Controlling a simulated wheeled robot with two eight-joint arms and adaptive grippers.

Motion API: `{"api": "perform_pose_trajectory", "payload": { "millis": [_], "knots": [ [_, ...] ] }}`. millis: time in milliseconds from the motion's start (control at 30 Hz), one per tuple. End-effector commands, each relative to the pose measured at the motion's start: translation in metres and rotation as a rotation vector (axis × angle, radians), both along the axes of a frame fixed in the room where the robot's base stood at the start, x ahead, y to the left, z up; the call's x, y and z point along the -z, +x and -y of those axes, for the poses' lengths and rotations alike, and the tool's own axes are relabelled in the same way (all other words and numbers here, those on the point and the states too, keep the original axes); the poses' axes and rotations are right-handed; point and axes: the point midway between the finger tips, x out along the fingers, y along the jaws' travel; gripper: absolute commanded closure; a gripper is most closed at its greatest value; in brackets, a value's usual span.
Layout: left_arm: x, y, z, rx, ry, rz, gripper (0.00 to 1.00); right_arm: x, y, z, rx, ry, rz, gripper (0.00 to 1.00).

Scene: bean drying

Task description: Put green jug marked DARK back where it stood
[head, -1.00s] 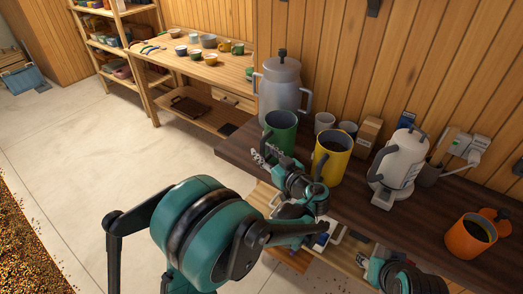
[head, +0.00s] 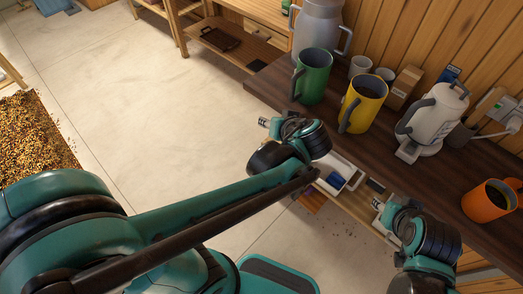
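No DARK marking is readable on the side I see. The yellow jug (head: 368,92), with dark contents, stands to its right. My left gripper (head: 265,123) is below and left of the green jug, apart from it, off the counter's front edge. Its fingers are small and mostly hidden by the wrist. My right gripper (head: 379,205) is low at the counter's front, away from the jugs; its fingers are too small to read.
A large grey urn (head: 318,28) stands behind the green jug. White cups (head: 360,66), a cardboard box (head: 403,87), a white kettle (head: 437,112) and an orange jug (head: 485,205) share the dark counter (head: 275,88). An open drawer (head: 340,172) sticks out below.

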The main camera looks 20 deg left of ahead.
Motion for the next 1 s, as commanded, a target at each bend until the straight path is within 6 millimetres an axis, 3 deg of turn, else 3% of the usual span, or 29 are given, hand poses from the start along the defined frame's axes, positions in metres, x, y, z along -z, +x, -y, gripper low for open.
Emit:
{"api": "perform_pose_trajectory", "payload": {
  "millis": [67,200,400,867,1000],
  "knots": [
    [0.007,-0.029,-0.015,0.073,-0.073,-0.095,0.66,0.000,0.000,0.000,0.000,0.000,0.000,0.60],
    [0.018,-0.073,-0.015,0.242,-0.205,-0.184,0.66,0.000,0.000,0.000,0.000,0.000,0.000,0.60],
    [0.021,-0.109,-0.002,0.422,-0.318,-0.161,0.66,0.000,0.000,0.000,0.000,0.000,0.000,0.60],
    [0.019,-0.118,0.006,0.492,-0.346,-0.129,0.66,0.000,0.000,0.000,0.000,0.000,0.000,0.60],
    [0.032,-0.118,0.006,0.491,-0.346,-0.129,0.66,0.013,0.000,0.000,0.000,0.000,0.000,0.60]
  ]
}}
